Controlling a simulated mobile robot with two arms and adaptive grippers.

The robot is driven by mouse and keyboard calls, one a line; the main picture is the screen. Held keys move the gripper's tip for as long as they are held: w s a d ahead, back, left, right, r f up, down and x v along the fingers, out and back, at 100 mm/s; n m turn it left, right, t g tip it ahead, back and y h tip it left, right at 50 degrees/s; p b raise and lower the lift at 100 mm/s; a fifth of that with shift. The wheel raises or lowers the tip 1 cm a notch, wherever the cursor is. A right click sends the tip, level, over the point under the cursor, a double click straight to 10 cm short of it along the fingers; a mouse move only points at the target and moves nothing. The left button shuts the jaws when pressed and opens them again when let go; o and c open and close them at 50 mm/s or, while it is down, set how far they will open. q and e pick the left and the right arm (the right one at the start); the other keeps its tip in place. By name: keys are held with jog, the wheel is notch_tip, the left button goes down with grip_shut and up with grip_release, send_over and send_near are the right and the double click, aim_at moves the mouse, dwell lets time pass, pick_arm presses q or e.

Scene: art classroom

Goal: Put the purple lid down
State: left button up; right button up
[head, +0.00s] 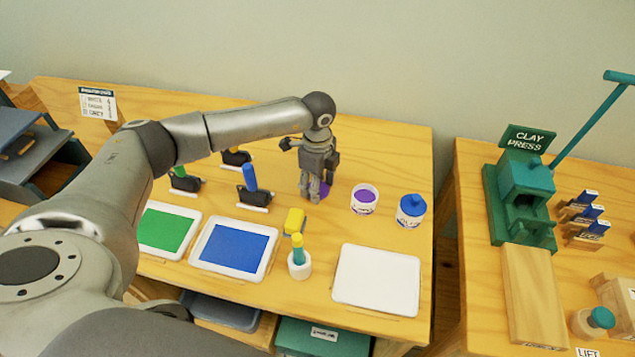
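My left gripper (312,195) points down over the table, reached by the arm from the left. The purple lid (324,190) shows at its fingertips, partly hidden behind the fingers. I cannot tell whether the fingers grip the lid or whether the lid touches the table. An open white jar with purple paint (365,198) stands just right of the gripper. My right gripper is not in view.
A jar with a blue lid (411,210) stands right of the purple jar. A clay press (527,190) stands on the right table.

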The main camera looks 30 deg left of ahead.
pick_arm(q)
jog(key=o, duration=0.7)
jog(key=shift+f, duration=0.1)
jog(key=shift+r, duration=0.4)
notch_tip(320, 180, up, 12)
jog(key=shift+f+b, duration=0.2)
jog(key=shift+b, duration=0.4)
